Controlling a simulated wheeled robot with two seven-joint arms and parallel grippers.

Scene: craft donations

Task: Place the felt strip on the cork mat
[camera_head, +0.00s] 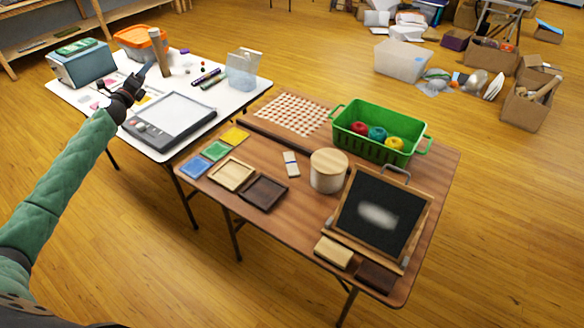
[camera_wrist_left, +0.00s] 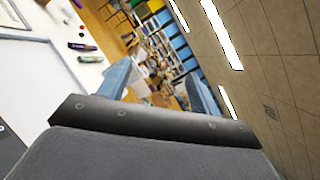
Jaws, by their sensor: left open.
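My left gripper (camera_head: 143,71) is over the white table at the left, beside the light cutting-board-like tablet. In the left wrist view its two blue-grey fingers (camera_wrist_left: 157,86) stand apart with nothing between them. I cannot pick out the felt strip or the cork mat for sure. Flat blue (camera_head: 195,167), green (camera_head: 216,150) and yellow (camera_head: 234,136) squares lie in a row on the brown table. Small pink and red pieces (camera_head: 97,104) lie left of my gripper, partly hidden by it. My right gripper is not in view.
The white table (camera_head: 235,99) carries a grey-framed tablet (camera_head: 172,117), a blue-grey box (camera_head: 82,66), an orange bin (camera_head: 138,42), a brown tube (camera_head: 158,50) and markers (camera_head: 208,79). The brown table (camera_head: 277,222) holds a green basket (camera_head: 372,145), a round wooden canister (camera_head: 328,172) and a chalkboard (camera_head: 382,203).

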